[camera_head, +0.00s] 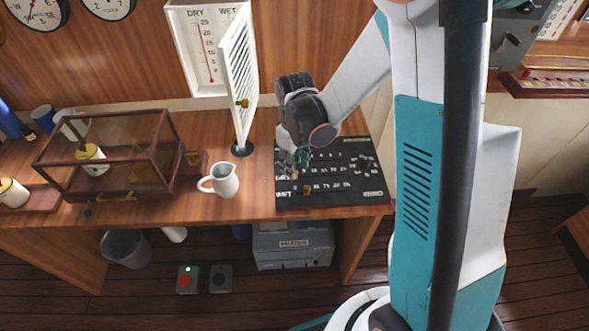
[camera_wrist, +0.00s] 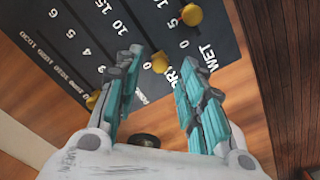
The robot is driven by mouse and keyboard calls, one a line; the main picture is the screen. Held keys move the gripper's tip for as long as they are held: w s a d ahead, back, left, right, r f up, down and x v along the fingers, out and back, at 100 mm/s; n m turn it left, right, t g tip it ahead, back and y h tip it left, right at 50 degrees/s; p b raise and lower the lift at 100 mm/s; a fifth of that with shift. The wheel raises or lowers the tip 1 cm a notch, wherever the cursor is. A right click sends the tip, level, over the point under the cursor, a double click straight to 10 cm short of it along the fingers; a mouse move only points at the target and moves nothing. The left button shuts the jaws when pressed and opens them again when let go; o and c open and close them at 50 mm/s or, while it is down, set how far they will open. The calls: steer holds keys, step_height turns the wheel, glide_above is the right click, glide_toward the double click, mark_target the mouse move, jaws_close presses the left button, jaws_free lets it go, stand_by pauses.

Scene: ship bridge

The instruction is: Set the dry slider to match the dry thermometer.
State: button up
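The black slider board (camera_head: 352,183) lies on the wooden desk. In the wrist view, the dry slider's yellow knob (camera_wrist: 160,63) sits near the low-number end of its row, beside the partly covered DRY label. My gripper (camera_head: 301,160) is over the board's left part. In the wrist view my gripper (camera_wrist: 161,62) is open, with the dry knob between its fingertips in the picture; contact cannot be told. The dry thermometer (camera_head: 210,60) shows a red column in the white cabinet, its exact reading too small to tell. The wet slider's knob (camera_wrist: 190,14) is near the 5.
The cabinet's louvred door (camera_head: 242,85) stands open, left of my arm. A white jug (camera_head: 222,181) stands left of the board. A glass-sided case (camera_head: 110,155) is farther left. Another yellow knob (camera_wrist: 92,100) sits on a farther row. The desk's front edge (camera_head: 330,211) is close to the board.

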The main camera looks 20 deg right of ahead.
steer(key=shift+f, duration=1.05)
jaws_close()
steer(key=s+d+b, duration=0.1)
steer(key=d, duration=0.4)
steer(key=s+d, duration=0.1)
steer(key=d, duration=0.4)
steer(key=s+d+b, duration=0.1)
steer(key=d, duration=0.4)
steer(key=shift+s+b, duration=0.35)
jaws_free()
steer(key=shift+d, duration=0.15)
